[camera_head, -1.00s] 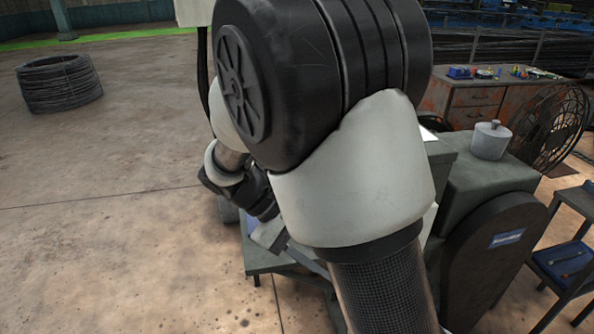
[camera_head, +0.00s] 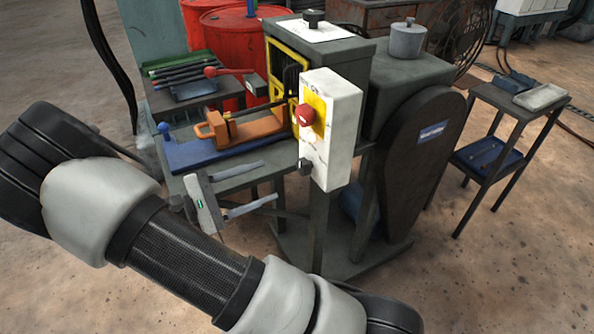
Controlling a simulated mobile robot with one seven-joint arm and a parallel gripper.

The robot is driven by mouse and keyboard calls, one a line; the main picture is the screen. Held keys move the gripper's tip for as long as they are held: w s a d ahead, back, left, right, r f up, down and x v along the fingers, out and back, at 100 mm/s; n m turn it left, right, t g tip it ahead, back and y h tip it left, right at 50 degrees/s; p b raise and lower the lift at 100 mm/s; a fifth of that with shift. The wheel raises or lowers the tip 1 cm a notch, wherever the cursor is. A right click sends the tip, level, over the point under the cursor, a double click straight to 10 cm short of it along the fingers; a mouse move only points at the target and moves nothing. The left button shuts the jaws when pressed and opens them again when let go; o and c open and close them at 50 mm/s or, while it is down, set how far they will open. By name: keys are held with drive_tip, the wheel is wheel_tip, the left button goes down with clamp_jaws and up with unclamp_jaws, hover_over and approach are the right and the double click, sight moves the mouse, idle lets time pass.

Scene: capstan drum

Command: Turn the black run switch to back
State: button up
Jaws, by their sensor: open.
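A white control box (camera_head: 340,130) is fixed to the front of the green-grey machine. On its left-facing side are a red mushroom button (camera_head: 304,115) on a yellow plate and, below it, a black knob (camera_head: 305,167), which looks like the run switch. The knob's pointing direction is too small to read. Another black knob (camera_head: 314,17) stands on a white plate on top of the machine. My gripper (camera_head: 269,181) is open and empty, its two grey fingers pointing right, a little left of and below the lower knob, seemingly apart from it.
An orange vise (camera_head: 250,132) on a blue base and a red-handled lever (camera_head: 212,71) are on the bench left of the box. A dark belt guard (camera_head: 410,160) is at the right. A small trolley (camera_head: 490,180) stands beyond it. Red drums (camera_head: 215,35) stand behind.

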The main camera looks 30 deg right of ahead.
sight(300, 168)
drive_tip(key=d+b, duration=0.1)
drive_tip(key=d, duration=0.9)
drive_tip(key=shift+w+d, duration=0.1)
drive_tip(key=shift+w, duration=0.05)
drive_tip(key=c, duration=1.1)
